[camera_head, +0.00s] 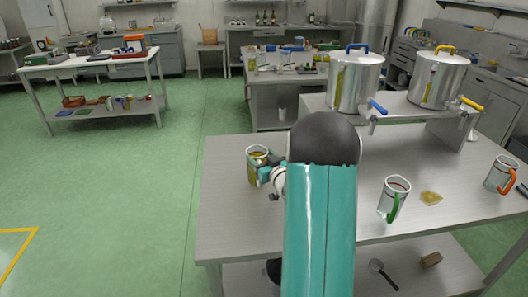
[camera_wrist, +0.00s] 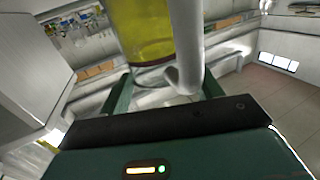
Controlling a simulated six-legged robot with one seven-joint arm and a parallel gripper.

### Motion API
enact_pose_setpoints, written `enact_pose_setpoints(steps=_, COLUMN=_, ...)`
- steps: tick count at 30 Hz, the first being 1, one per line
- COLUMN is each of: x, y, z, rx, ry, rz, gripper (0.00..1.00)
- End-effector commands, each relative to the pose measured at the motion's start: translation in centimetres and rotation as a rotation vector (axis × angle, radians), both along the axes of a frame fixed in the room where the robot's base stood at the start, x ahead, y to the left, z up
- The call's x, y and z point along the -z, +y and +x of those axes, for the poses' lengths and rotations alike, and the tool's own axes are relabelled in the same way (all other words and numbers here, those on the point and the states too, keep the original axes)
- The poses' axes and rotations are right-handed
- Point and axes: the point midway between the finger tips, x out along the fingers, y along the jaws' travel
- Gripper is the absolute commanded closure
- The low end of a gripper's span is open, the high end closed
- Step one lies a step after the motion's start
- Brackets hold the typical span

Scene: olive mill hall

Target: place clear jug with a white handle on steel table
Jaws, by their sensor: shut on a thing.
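The clear jug (camera_head: 257,160) holds yellow-green liquid and looks upright at the left part of the steel table (camera_head: 232,217). In the wrist view the jug (camera_wrist: 145,28) shows its liquid and its white handle (camera_wrist: 187,45). My gripper (camera_head: 270,174) is shut on the jug, and its fingers also show in the wrist view (camera_wrist: 166,92), on either side of the jug's lower part and handle. My arm hides part of the table and the jug's right side. I cannot tell whether the jug's base touches the tabletop.
A jug with a green handle (camera_head: 391,196) and one with an orange handle (camera_head: 500,173) stand to the right, with a yellow puddle (camera_head: 430,198) between them. Two steel drums (camera_head: 355,84) (camera_head: 437,80) with taps stand on a raised shelf behind. The table's front left is clear.

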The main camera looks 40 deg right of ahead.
Motion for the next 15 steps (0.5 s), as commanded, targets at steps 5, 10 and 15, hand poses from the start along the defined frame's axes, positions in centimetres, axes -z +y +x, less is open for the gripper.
enact_pose_setpoints(steps=5, x=0.64, y=0.00, z=0.03, rx=0.000, ry=-0.004, rz=-0.003, gripper=0.99)
enact_pose_setpoints(steps=10, x=0.64, y=0.00, z=0.02, rx=0.000, ry=-0.004, rz=-0.003, gripper=0.99)
enact_pose_setpoints(steps=15, x=1.07, y=0.02, z=0.00, rx=-0.001, ry=-0.002, rz=-0.001, gripper=0.34)
